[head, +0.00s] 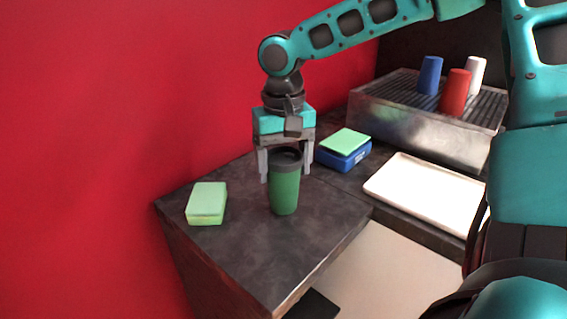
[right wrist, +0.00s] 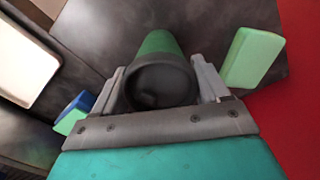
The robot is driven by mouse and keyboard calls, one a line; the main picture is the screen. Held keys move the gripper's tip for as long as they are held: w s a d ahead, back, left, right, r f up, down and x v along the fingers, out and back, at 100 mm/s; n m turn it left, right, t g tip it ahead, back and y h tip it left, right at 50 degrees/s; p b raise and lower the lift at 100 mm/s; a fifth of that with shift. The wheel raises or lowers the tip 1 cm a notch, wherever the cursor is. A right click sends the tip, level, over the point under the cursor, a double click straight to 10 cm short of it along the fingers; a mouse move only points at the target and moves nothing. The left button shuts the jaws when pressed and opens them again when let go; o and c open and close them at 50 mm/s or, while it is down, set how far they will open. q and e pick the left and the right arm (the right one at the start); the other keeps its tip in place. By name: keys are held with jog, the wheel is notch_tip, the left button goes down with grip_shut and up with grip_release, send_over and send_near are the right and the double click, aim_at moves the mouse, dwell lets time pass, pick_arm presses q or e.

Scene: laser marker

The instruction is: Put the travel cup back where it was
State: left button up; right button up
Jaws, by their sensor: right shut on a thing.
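The travel cup (head: 284,190) is green with a dark lid and is upright at the near end of the dark counter. My right gripper (head: 283,175) points down over it with a finger on each side, shut on the cup near its lid. In the right wrist view the cup (right wrist: 160,47) sits between the two fingers (right wrist: 160,88), lid toward the camera. The cup's base looks on or very close to the counter; I cannot tell if it touches. My left gripper is not in view.
A light green box (head: 207,203) lies left of the cup. A blue box with a green top (head: 343,151) lies behind right. A white tray (head: 424,192) is at right. Blue (head: 430,75), red (head: 455,91) and white (head: 476,75) cups stand on a metal grated unit (head: 420,124).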

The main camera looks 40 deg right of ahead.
jog(key=shift+f, duration=0.15)
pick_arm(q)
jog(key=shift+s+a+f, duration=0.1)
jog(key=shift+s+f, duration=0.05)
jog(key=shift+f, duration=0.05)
pick_arm(e)
jog(key=o, duration=0.7)
notch_tip(320, 180, up, 11)
jog(key=shift+f+p, duration=0.1)
jog(key=shift+p, duration=1)
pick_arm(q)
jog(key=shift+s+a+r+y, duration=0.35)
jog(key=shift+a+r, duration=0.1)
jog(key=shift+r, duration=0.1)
pick_arm(e)
jog(key=shift+r, duration=0.8)
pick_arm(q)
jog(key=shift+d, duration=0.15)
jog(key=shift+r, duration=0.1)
